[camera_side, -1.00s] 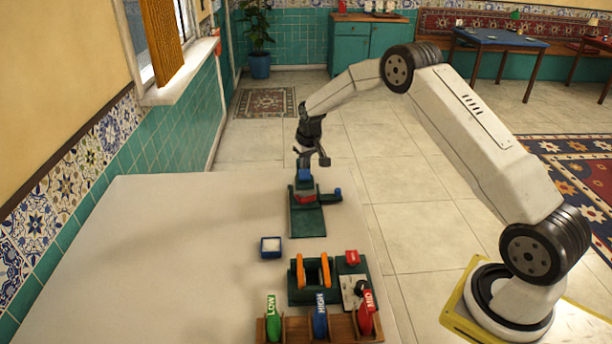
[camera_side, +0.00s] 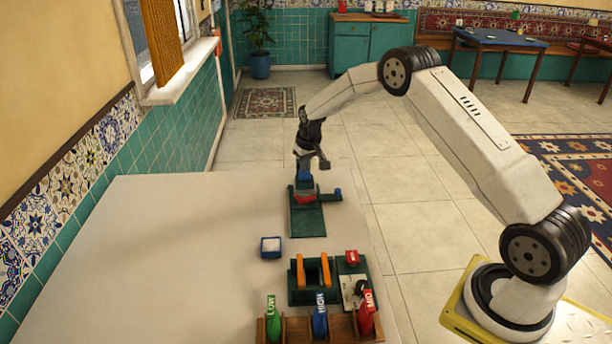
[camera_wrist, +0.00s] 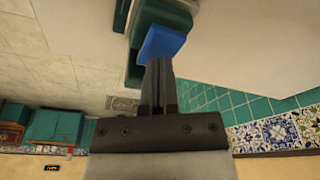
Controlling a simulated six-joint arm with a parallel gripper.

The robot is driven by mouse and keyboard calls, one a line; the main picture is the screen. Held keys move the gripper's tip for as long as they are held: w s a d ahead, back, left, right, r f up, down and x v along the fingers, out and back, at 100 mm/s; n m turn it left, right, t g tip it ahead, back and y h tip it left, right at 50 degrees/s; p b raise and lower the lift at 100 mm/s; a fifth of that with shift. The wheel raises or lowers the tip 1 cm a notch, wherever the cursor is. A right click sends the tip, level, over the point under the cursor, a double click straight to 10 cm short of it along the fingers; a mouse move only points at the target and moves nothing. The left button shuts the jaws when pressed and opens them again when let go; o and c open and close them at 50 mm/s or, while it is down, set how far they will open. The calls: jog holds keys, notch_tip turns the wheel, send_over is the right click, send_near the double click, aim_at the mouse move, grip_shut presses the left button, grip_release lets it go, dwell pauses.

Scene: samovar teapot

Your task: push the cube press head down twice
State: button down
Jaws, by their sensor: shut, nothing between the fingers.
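The cube press stands at the far end of the table on a green base (camera_side: 308,222). Its blue head (camera_side: 305,176) is on top, with a red part (camera_side: 305,198) below it. My gripper (camera_side: 304,168) is shut and empty, pointing down right over the blue head. In the wrist view the shut fingers (camera_wrist: 157,62) reach the blue head (camera_wrist: 164,42) and seem to touch it. The fingers partly hide the head, and the inside of the press is not visible.
A small blue-rimmed box (camera_side: 271,247) sits nearer on the table. The table's left side is clear.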

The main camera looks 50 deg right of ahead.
jog(key=shift+f, duration=1.05)
jog(key=shift+r, duration=1.55)
jog(key=shift+f, duration=1.45)
jog(key=shift+r, duration=1.5)
